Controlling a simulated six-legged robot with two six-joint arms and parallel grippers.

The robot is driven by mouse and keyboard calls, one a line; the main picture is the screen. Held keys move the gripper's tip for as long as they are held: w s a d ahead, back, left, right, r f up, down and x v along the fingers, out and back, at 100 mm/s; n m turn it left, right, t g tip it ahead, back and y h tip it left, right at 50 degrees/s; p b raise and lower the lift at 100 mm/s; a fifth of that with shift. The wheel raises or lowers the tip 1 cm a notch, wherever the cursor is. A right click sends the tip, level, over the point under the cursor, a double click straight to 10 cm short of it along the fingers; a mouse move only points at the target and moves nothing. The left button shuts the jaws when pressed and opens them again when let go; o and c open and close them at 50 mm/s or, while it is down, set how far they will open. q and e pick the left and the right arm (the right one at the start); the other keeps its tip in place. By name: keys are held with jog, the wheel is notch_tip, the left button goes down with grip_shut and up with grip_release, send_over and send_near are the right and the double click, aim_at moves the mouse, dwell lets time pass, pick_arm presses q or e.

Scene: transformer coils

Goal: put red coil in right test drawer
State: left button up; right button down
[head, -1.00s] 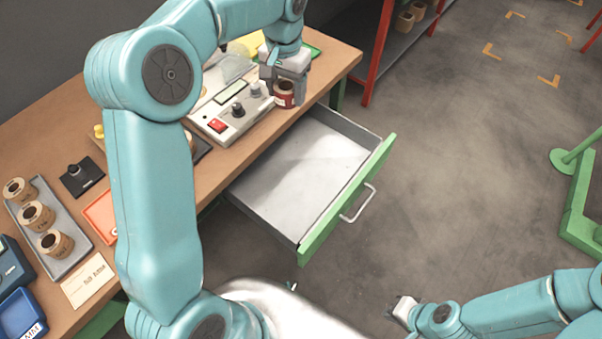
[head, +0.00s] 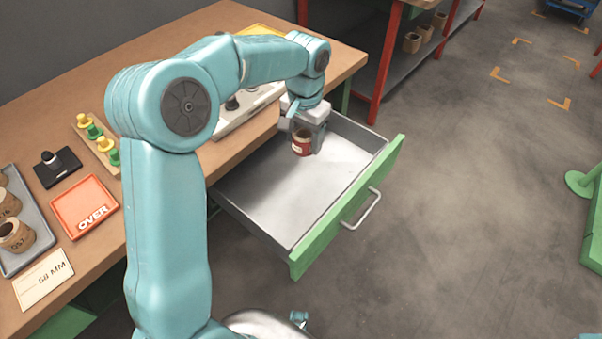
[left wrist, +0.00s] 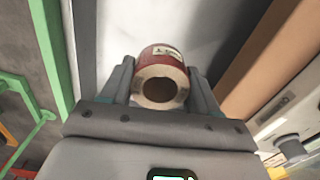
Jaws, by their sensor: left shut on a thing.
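The red coil (head: 301,143) has a pale label and a brown hollow core. My left gripper (head: 308,135) is shut on it, over the back part of the open drawer. In the left wrist view the red coil (left wrist: 161,75) sits between the two fingers of the left gripper (left wrist: 160,85). The drawer (head: 290,190) is pulled out from under the workbench, with a grey inside and a green front. It looks empty. I cannot tell whether the coil touches its floor. My right gripper (head: 299,317) shows only slightly at the bottom edge, too small to read.
The wooden workbench (head: 240,150) borders the drawer on the left. On it are a tray of brown coils (head: 30,248), an orange OVER tray (head: 85,207), a black gauge block (head: 57,166) and yellow and green plugs (head: 98,138).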

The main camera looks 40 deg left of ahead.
aim_at(304, 180)
pick_arm(q)
notch_tip(304, 180, down, 12)
jog(key=shift+d+f+b, duration=0.1)
jog(key=shift+f+b, duration=0.05)
jog(key=shift+b, duration=0.9)
jog(key=shift+f, duration=0.15)
jog(key=o, duration=1.2)
jog(key=shift+c, duration=0.2)
